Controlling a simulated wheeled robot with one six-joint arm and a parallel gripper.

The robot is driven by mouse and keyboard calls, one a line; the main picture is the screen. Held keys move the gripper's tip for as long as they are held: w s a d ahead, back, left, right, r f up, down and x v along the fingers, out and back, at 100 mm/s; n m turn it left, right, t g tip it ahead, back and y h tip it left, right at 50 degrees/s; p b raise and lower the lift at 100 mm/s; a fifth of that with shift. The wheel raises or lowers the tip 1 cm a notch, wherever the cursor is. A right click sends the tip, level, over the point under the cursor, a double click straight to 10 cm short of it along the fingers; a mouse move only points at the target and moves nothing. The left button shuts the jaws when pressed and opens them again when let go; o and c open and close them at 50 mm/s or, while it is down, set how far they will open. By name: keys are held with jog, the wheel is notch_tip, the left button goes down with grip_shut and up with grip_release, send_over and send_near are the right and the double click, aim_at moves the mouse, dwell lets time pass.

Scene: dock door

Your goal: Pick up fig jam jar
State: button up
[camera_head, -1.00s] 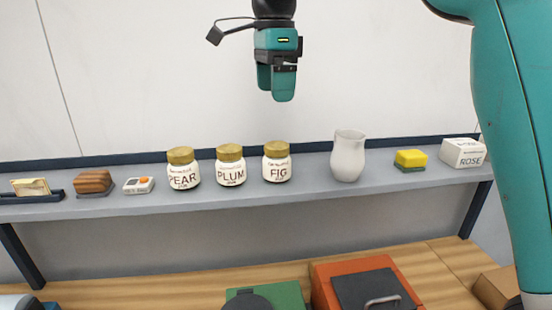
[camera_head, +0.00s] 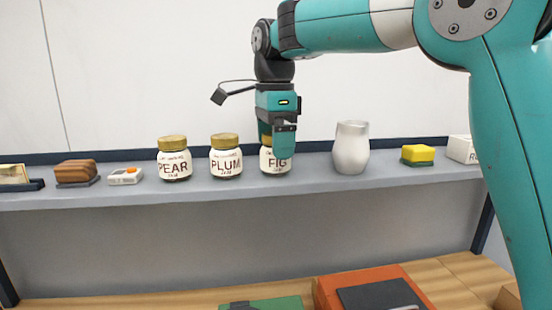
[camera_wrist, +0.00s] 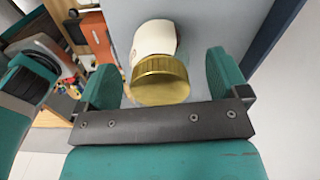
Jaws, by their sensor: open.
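The fig jam jar (camera_head: 270,163) stands upright on the grey shelf, a white-labelled jar with a gold lid, its label reading FIG. My gripper (camera_head: 275,150) is over it, pointing down, with a finger in front of the jar hiding part of its lid and label. In the wrist view the jar's gold lid (camera_wrist: 160,80) lies between the two open teal fingers of my gripper (camera_wrist: 164,82), with a gap on each side. The fingers are not closed on it.
The plum jar (camera_head: 226,158) stands close to the left, with the pear jar (camera_head: 174,160) beyond it. A pale vase (camera_head: 351,150) stands to the right, then a yellow sponge (camera_head: 418,154). The shelf (camera_head: 310,179) is clear between the fig jar and vase.

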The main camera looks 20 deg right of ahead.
jog(key=shift+f, duration=1.1)
jog(key=c, duration=1.2)
jog(key=shift+r, duration=0.1)
